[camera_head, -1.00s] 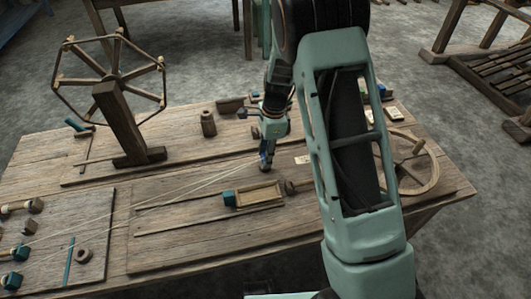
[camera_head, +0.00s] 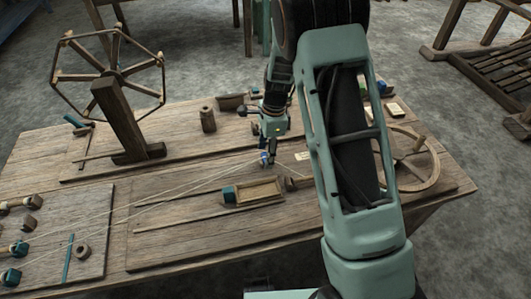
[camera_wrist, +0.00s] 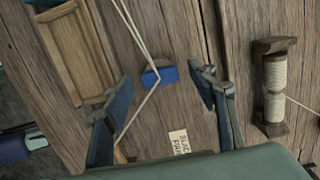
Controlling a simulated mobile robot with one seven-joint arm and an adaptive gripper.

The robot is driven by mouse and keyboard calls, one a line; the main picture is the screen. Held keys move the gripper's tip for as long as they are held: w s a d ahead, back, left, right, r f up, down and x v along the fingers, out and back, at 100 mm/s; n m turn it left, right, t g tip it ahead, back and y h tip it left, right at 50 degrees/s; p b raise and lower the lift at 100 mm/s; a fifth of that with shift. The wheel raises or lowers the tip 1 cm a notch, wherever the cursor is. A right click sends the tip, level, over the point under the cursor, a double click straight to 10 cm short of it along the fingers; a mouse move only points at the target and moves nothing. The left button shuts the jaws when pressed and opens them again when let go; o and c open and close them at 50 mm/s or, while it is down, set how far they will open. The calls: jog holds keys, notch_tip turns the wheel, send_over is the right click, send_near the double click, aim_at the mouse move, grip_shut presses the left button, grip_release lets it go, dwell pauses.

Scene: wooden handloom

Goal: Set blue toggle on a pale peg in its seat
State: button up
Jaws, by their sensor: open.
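A small blue toggle (camera_head: 264,158) stands on the board near the middle of the bench. It also shows in the wrist view as a blue block (camera_wrist: 159,75) with pale threads running to it and bending there. Its peg and seat are hidden or too small to make out. My gripper (camera_head: 268,148) is just above the toggle in the head view. In the wrist view my gripper (camera_wrist: 165,88) has its two fingers spread wide, with the toggle between and beyond them. Nothing is seen held.
A wooden tray with a blue end (camera_head: 254,193) lies beside the toggle. A label card (camera_wrist: 179,142) and a thread-wound bobbin (camera_wrist: 275,88) lie nearby. The spoked wheel (camera_head: 110,72) stands at left. Several blue-ended toggles (camera_head: 12,277) sit at the front left.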

notch_tip(320, 180, up, 12)
jog(key=d, duration=0.1)
jog(key=shift+d+f, duration=0.2)
jog(key=shift+w, duration=0.1)
